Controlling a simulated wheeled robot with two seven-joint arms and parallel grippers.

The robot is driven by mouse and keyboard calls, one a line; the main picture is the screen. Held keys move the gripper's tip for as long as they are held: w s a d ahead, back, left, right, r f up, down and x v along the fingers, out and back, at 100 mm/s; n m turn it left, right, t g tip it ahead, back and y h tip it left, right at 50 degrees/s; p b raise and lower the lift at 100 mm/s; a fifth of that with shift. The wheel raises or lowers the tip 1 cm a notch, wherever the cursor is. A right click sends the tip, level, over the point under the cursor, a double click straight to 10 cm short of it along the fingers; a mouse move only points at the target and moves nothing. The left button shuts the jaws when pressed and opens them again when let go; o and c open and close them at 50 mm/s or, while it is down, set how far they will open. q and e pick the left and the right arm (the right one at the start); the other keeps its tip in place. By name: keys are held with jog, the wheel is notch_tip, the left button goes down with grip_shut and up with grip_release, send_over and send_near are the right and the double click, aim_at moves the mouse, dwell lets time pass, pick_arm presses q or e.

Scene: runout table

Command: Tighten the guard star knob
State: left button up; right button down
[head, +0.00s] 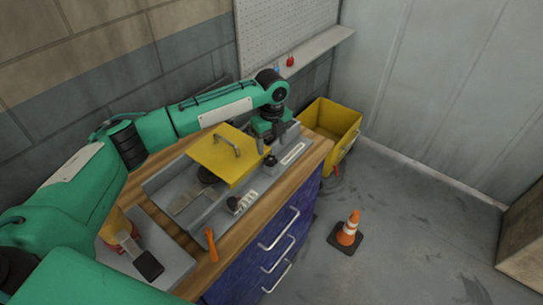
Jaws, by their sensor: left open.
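The yellow guard (222,155) with its grey handle (228,144) lies over the grey machine bed on the bench. A small dark knob (271,160) sits at the guard's right side, on the machine's edge; its star shape is too small to make out. My left gripper (271,142) is open and points down just above this knob, with its fingers apart. I cannot tell whether the fingers touch it. My right gripper is not in view.
Another black knob (233,203) and a pale switch panel (247,200) are on the machine's front. An orange-handled tool (211,243) lies at the bench's front edge. A yellow bin (330,127) stands behind right, and a cone (347,229) on the otherwise open floor.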

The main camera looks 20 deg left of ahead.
pick_arm(q)
notch_tip(320, 180, up, 8)
jog(key=b, duration=0.1)
jog(key=shift+f+b, duration=0.2)
jog(key=shift+b, duration=0.1)
